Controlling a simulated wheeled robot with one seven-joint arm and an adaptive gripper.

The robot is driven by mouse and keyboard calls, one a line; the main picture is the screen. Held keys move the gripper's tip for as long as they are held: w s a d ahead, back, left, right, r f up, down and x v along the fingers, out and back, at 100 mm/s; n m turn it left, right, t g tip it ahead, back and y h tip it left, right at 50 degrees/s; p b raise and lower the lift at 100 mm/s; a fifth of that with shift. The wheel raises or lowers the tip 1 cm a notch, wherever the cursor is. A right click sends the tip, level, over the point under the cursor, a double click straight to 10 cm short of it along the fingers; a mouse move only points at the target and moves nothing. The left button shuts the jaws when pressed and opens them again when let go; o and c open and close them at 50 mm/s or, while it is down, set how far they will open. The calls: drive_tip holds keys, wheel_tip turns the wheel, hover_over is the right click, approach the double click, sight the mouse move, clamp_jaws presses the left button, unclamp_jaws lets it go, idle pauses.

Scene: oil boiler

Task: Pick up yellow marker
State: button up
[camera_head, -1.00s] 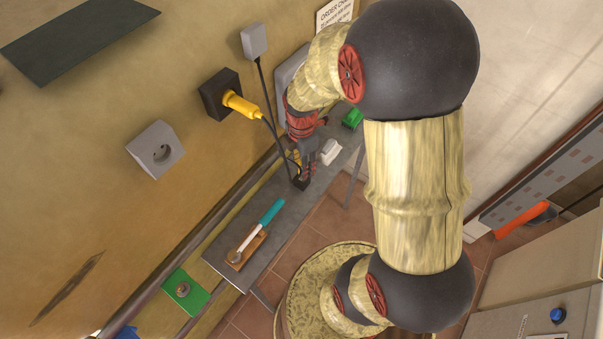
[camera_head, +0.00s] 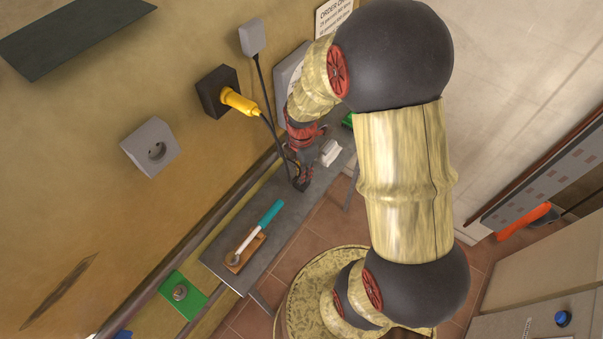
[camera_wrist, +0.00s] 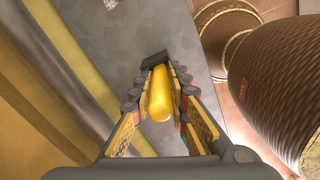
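The yellow marker (camera_wrist: 160,95) stands lengthwise between the fingers of my gripper (camera_wrist: 160,72) in the wrist view, its rounded end toward the camera. The fingers converge tightly on its two sides near its far end, and my gripper looks shut on it. A small black block (camera_wrist: 154,60) is at the marker's far end; whether they touch is not clear. In the head view my gripper (camera_head: 300,172) is low over the grey shelf, right by the black block (camera_head: 301,184). The marker is mostly hidden there.
A wrench with a teal handle (camera_head: 270,213) lies on the shelf (camera_head: 222,247) on a brown holder. A white object (camera_head: 331,153) stands close right of my gripper. A yellow plug (camera_head: 238,101) with a dark cable hangs from the wall socket above. A green block (camera_head: 348,119) is behind.

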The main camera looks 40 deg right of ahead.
clamp_jaws()
drive_tip(key=shift+r, duration=0.1)
drive_tip(key=shift+r, duration=0.25)
wheel_tip(320, 180, up, 3)
drive_tip(key=shift+s+a+r+p, duration=0.1)
drive_tip(key=shift+p, duration=0.5)
drive_tip(key=s+a+r+p, duration=0.4)
drive_tip(key=s+a+r, duration=0.4)
drive_tip(key=s+r, duration=0.1)
drive_tip(key=shift+s+a, duration=0.4)
drive_tip(key=shift+s, duration=0.4)
drive_tip(key=shift+w, duration=0.1)
